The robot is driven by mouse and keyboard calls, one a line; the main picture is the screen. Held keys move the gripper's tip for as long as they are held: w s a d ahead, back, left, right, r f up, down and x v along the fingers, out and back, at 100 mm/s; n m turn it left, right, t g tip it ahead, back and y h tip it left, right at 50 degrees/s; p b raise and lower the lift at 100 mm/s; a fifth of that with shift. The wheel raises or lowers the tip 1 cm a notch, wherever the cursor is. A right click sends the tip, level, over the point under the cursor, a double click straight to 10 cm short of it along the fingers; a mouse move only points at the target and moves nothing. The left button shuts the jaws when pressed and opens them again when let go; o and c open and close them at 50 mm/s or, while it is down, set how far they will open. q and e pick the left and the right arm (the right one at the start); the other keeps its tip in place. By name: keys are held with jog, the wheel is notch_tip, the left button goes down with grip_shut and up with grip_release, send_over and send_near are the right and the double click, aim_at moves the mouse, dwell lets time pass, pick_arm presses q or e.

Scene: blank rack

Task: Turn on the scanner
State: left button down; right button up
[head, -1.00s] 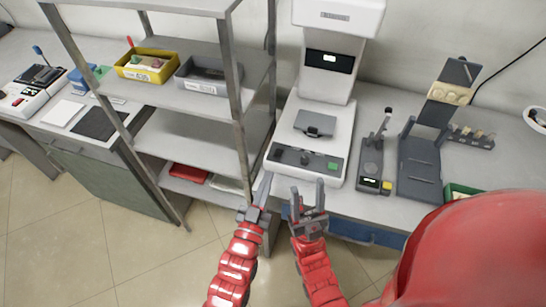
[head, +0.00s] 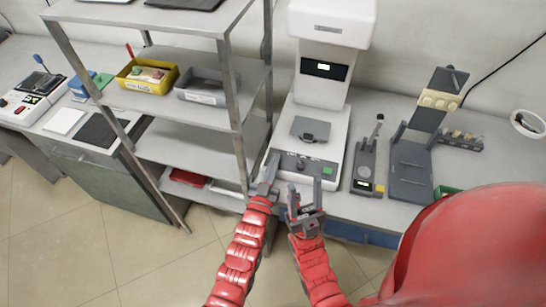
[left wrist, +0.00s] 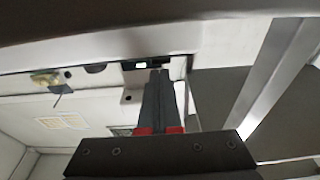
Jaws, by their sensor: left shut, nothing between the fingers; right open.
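The scanner (head: 318,112) is a tall white machine with a dark screen (head: 324,67) showing a small lit patch. A grey piece (head: 310,130) sits on its bed. Its dark front panel (head: 303,165) has small knobs and a green button (head: 327,170) at the right. My left gripper (head: 271,163) is shut and empty, its tips at the panel's left end; I cannot tell whether they touch. In the left wrist view its closed fingers (left wrist: 161,80) point at a pale edge with a dark, partly lit slot. My right gripper (head: 304,188) is open and empty, just in front of the panel.
A metal shelf rack (head: 232,95) stands close left of the scanner, holding a yellow bin (head: 147,86) and a grey bin (head: 203,95). Right of the scanner are a small dark device (head: 367,165) and a grey stand (head: 411,165). Another device (head: 35,98) sits far left.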

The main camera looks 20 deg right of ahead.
pick_arm(q)
jog(key=shift+f, duration=0.45)
jog(key=shift+s, duration=0.1)
